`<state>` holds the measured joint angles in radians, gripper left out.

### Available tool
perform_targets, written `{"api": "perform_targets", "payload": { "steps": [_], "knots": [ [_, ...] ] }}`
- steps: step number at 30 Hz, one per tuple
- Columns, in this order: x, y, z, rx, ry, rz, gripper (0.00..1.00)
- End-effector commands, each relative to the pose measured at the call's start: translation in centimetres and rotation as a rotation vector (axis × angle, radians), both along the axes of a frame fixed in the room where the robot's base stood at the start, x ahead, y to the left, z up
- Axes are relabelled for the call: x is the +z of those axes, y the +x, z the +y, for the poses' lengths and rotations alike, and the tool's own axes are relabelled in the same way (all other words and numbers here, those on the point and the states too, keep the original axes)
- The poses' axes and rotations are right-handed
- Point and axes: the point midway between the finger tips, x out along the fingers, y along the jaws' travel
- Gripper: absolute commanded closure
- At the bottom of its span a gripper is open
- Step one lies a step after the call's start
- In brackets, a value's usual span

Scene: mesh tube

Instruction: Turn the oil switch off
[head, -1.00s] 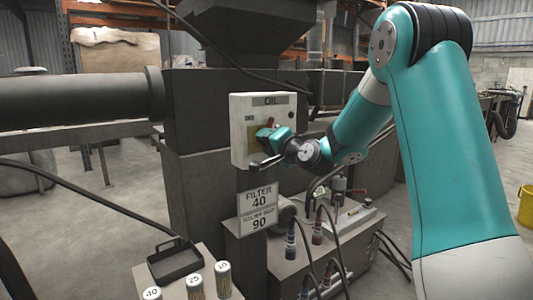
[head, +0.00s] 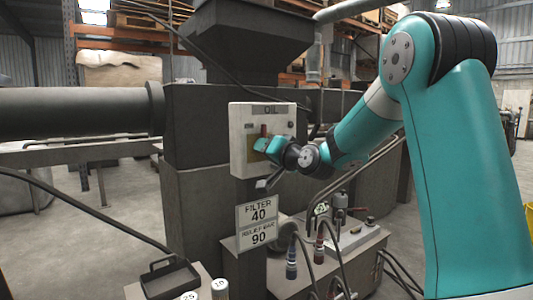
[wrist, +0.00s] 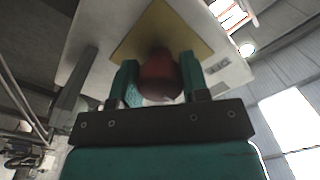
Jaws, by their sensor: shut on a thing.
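The oil switch box (head: 240,150) is a pale panel labelled OIL, mounted on the dark machine in the head view. It carries a yellow plate (wrist: 143,28) with a red knob (wrist: 160,74), both clear in the wrist view. My gripper (wrist: 157,82) has one teal finger on each side of the knob and is shut on it. In the head view my gripper (head: 264,144) reaches the front of the box from the right. The red handle shows upright just above the fingers there; its lower part is hidden by them.
A black tray (head: 170,277) and labelled cylinders (head: 220,288) stand at the lower left. Hoses and fittings (head: 320,245) rise at the lower right. A black cable (head: 90,205) crosses the left side.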

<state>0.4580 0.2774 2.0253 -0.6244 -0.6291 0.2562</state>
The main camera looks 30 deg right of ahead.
Motion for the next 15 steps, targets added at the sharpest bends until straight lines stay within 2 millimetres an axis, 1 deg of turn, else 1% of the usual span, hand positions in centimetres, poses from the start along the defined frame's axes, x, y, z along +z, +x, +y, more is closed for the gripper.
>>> {"api": "perform_targets", "payload": {
  "steps": [7,8,9,10,11,15],
  "knots": [
    [0.01,-0.02,-0.22,-0.006,-0.002,0.001,0.82],
    [0.01,-0.02,-0.21,-0.005,-0.002,0.0,0.54],
    [0.01,-0.01,-0.21,-0.005,-0.002,0.0,0.44],
    [0.02,-0.01,-0.19,-0.005,-0.001,0.0,0.37],
    [0.03,0.0,-0.16,-0.004,-0.001,0.0,0.33],
    [0.04,0.02,-0.03,-0.001,0.0,0.0,0.33]
  ]
}}
